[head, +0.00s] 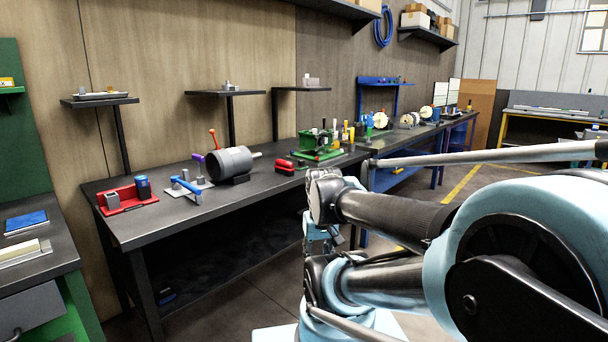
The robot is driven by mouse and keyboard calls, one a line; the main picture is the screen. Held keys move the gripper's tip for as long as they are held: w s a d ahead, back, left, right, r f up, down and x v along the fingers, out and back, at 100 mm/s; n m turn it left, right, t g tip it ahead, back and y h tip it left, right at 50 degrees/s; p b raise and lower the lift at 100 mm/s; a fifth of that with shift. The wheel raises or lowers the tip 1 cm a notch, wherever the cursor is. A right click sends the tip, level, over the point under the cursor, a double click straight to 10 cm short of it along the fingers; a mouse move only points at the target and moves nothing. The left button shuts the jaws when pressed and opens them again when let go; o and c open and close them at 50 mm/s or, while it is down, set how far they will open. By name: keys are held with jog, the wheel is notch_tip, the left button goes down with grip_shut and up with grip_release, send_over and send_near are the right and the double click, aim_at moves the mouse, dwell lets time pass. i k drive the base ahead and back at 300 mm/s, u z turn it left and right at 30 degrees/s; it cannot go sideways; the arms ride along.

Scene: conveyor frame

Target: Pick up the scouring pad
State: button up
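I cannot pick out a scouring pad with certainty. A flat blue piece (26,222) lies on the left bench, and a small red block (285,164) sits near the middle of the long dark workbench; I cannot tell whether either one is the pad. My arm reaches in from the right, and its wrist end hangs in front of the workbench's front edge. My gripper (322,236) is small and partly hidden by my own arm links there. Its fingers are not clear, and I see nothing held. It is apart from the things on the bench.
The dark workbench (254,190) carries a red tray (127,199), a blue clamp-like tool (186,188), a grey motor (230,163) and a green machine (318,145). Small raised shelves (226,93) stand behind. Pale strips (24,252) lie on the left bench. Floor is open at right.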

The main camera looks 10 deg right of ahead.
aim_at(301, 166)
jog(key=z, duration=0.5)
jog(key=i, duration=1.1)
jog(key=z, duration=0.05)
